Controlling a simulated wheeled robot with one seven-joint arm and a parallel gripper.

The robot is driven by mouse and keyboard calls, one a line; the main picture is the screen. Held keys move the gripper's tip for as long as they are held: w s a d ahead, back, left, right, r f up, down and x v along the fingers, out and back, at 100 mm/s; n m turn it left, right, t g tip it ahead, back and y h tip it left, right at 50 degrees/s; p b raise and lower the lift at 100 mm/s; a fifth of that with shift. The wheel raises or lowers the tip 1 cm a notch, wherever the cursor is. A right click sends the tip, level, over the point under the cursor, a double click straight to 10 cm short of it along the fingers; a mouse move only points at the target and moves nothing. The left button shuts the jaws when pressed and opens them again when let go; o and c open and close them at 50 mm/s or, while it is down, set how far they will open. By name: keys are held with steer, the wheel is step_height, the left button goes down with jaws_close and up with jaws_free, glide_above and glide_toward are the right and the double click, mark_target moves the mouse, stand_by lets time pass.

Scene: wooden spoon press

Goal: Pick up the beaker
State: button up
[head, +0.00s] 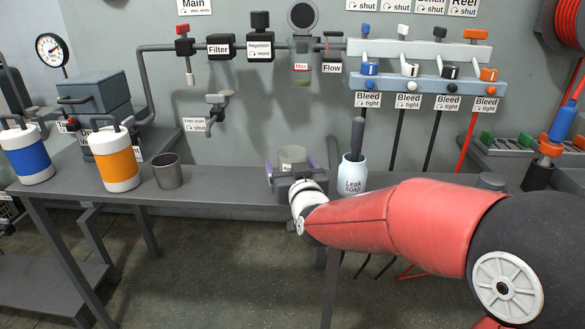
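A pale, see-through beaker (292,155) stands at the back of the grey bench, a little right of the middle of the bench. Part of a white label shows low on it. My gripper (289,168) reaches it from the front, with one purple-edged finger at its left and one at its right. The gripper body hides the lower part of the beaker. I cannot tell whether the fingers touch it, or whether it rests on the bench.
A white "Leak soap" pot (352,174) with a dark handle sticking out stands close right of my gripper. A grey metal cup (167,171), an orange canister (116,163) and a blue canister (27,156) stand left. Bare bench (225,182) lies between cup and gripper. Pipes and valves line the wall.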

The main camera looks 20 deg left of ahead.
steer(key=shift+w+a, duration=0.2)
steer(key=shift+w, duration=0.05)
steer(key=shift+c, duration=0.4)
steer(key=c, duration=1)
steer(key=shift+r, duration=0.15)
